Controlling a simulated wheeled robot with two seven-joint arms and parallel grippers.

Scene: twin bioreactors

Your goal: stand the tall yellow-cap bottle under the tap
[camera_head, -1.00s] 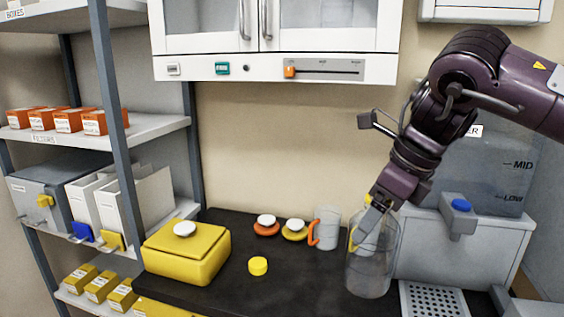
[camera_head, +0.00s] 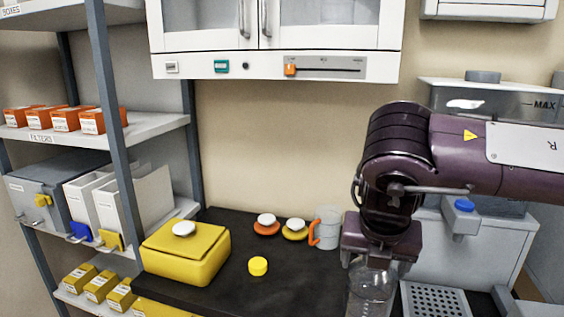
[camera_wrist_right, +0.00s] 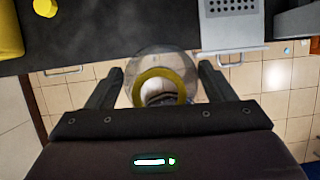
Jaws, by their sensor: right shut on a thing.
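The tall clear bottle (camera_head: 372,293) is in my right gripper (camera_head: 377,262), left of the drip tray; the picture's bottom edge cuts it off. In the right wrist view my right gripper (camera_wrist_right: 161,75) has a finger on each side of the bottle (camera_wrist_right: 152,62), whose yellow ring at the neck faces the camera. The bottle overlaps the counter's front edge there. The tap is the grey fitting with a blue top (camera_head: 464,206) on the water dispenser, at the right. My left gripper is out of view.
A yellow box (camera_head: 186,255), a loose round yellow cap (camera_head: 258,266), a mug with an orange handle (camera_head: 326,227) and two white-topped pieces (camera_head: 280,226) stand on the dark counter (camera_head: 300,275). A shelf rack (camera_head: 125,150) is at left; a cabinet (camera_head: 330,68) hangs above.

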